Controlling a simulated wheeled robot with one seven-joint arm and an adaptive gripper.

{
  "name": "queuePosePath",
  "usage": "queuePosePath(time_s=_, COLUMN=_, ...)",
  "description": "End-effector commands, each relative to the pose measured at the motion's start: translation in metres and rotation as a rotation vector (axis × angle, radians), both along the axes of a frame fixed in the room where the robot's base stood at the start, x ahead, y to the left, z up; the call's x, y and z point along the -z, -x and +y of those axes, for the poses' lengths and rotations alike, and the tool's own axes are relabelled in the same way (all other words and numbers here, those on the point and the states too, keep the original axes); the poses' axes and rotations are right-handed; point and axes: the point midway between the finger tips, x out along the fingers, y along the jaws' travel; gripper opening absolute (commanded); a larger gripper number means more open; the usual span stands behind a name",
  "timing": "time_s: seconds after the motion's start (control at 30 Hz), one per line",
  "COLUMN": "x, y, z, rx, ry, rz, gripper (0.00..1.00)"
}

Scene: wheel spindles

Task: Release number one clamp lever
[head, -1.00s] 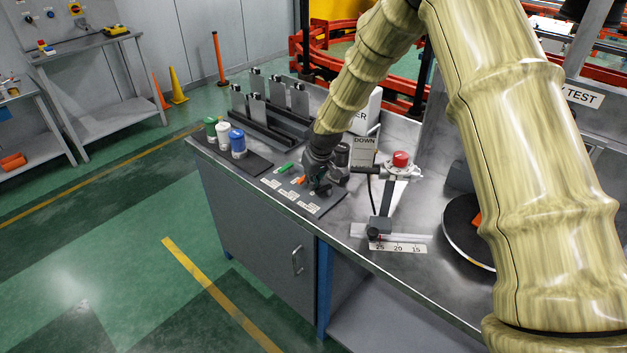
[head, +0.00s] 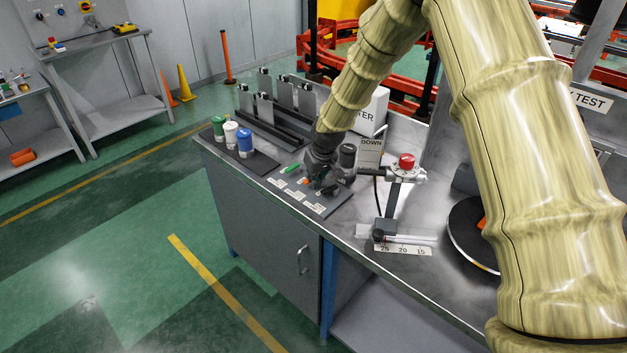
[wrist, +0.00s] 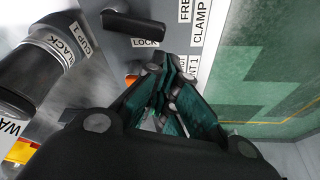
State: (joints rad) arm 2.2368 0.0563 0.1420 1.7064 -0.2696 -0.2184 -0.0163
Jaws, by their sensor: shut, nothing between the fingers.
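A dark lever (wrist: 137,25) sits on the grey panel at the top of the wrist view, beside a LOCK label (wrist: 145,43). Labels reading FREE (wrist: 185,9) and CLAMP (wrist: 200,25) are next to it; the clamp number is cut off. My gripper (wrist: 168,68) is shut and empty, its fingertips over the panel below the dark lever and apart from it in the picture. In the head view my gripper (head: 318,188) is low over the panel and partly hides its levers. An orange lever (wrist: 131,79) shows partly beside the fingers; it also shows in the head view (head: 303,181).
A green lever (head: 291,168) is farther left on the panel. A black cylinder (wrist: 35,75) stands left of my gripper in the wrist view. Green, white and blue containers (head: 245,143) stand left of the panel. A red-topped stand (head: 407,162) is on the right.

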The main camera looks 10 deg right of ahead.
Motion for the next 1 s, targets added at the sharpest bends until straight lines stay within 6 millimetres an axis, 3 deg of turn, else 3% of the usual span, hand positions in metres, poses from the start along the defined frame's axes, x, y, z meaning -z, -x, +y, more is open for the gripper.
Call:
queuePosePath(time_s=0.5, x=-0.074, y=0.016, z=-0.006, rx=-0.004, ry=0.000, rz=0.000, gripper=0.00)
queuePosePath(time_s=1.0, x=-0.083, y=0.018, z=-0.004, rx=-0.009, ry=0.000, rz=0.000, gripper=0.00)
